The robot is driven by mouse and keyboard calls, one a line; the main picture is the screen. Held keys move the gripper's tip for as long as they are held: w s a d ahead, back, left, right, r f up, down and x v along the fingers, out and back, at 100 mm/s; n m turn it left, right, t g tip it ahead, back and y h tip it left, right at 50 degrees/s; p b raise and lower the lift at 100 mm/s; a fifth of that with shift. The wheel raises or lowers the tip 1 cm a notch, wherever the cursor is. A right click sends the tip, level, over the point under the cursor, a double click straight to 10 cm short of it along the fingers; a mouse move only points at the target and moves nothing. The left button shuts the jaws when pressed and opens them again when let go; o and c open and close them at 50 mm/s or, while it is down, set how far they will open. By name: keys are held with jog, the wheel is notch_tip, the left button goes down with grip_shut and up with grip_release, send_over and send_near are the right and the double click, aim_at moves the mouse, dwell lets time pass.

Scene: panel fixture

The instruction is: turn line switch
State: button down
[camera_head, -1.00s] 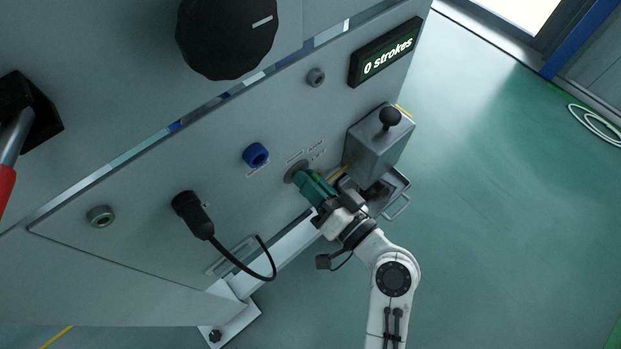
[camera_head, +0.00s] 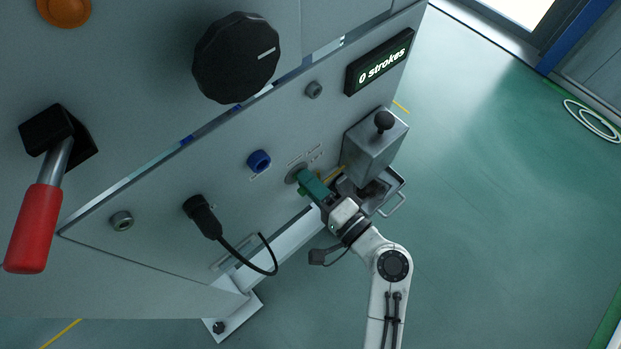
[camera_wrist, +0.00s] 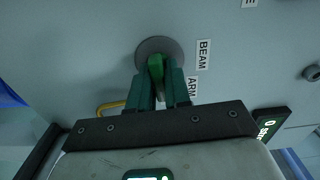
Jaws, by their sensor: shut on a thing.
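The line switch is a small bright green knob (camera_wrist: 156,67) on a round grey plate (camera_wrist: 174,47) on the panel face, with labels "BEAM" and "ARM" beside it in the wrist view. In the head view its grey plate (camera_head: 294,174) shows at the tip of my gripper, and the knob is mostly hidden. My gripper (camera_wrist: 160,83) has its teal fingers shut on the knob, one on each side. In the head view my gripper (camera_head: 306,182) reaches the panel from the lower right.
Close by on the right are a grey box with a black ball knob (camera_head: 383,122) and a tray with a handle (camera_head: 398,204). A blue ring (camera_head: 259,161), a black plug with cable (camera_head: 203,216), a red-handled lever (camera_head: 33,229) and a "0 strokes" display (camera_head: 379,63) surround the panel.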

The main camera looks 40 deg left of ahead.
jog(key=shift+w+m, duration=0.1)
jog(key=shift+m, duration=0.3)
jog(key=c, duration=1.2)
grip_release()
jog(key=shift+o, duration=0.2)
jog(key=d+b, duration=0.1)
jog(key=d, duration=1)
jog(key=shift+s, duration=0.45)
jog(key=shift+a, duration=0.1)
